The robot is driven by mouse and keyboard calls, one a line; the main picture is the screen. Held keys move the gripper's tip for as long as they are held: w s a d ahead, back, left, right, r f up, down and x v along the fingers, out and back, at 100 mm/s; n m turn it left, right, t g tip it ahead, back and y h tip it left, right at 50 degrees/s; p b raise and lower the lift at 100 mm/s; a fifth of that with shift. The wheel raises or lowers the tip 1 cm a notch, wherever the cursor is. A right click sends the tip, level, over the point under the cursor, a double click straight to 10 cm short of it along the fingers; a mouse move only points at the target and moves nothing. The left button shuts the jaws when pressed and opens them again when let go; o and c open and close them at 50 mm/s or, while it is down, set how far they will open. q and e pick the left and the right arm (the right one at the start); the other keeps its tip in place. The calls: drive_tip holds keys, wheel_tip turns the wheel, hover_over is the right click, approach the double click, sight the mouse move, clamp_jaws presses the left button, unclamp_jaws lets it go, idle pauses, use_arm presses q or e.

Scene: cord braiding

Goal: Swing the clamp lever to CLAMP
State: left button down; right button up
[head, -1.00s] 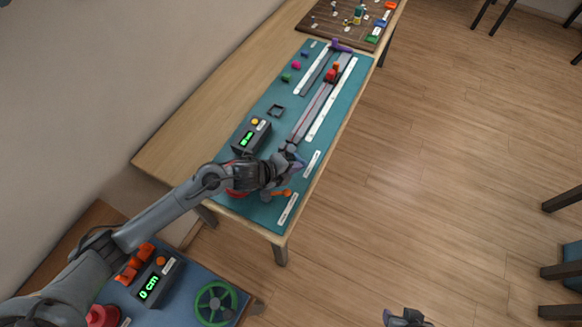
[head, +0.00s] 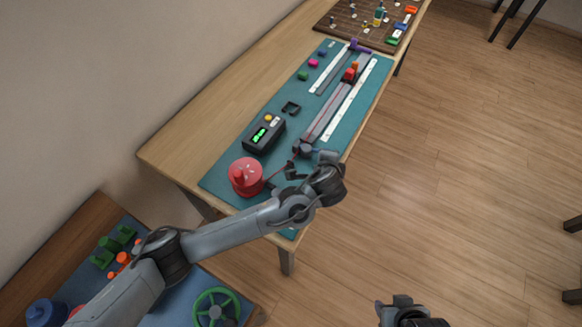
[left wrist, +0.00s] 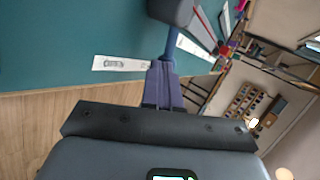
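The dark clamp block (head: 303,149) sits on the teal mat at the near end of the long grey track. It also shows at the top of the left wrist view (left wrist: 172,10). A blue bar (left wrist: 171,42), seemingly the lever, runs from the block toward my fingers. My left gripper (left wrist: 163,82) has its fingers close together at the bar's end; whether they grip it or only touch it is unclear. In the head view my left gripper (head: 328,160) is beside the block, near the table's right edge. My right gripper (head: 400,304) is over the floor, away from the table.
A red round spool (head: 246,176) stands left of the block, and a black display box (head: 264,134) is behind it. A white label (left wrist: 122,63) lies beside my left fingers. White rulers (head: 350,100) line the track. Floor lies beyond the table's right edge.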

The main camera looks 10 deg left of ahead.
use_arm(q)
drive_tip(key=shift+w+d+r+n+y, duration=0.2)
drive_tip(key=shift+n+y, duration=0.1)
drive_tip(key=shift+y, duration=0.1)
drive_tip(key=shift+w+d+f+p, duration=0.15)
drive_tip(key=shift+w+p, duration=0.2)
drive_tip(key=shift+w, duration=0.05)
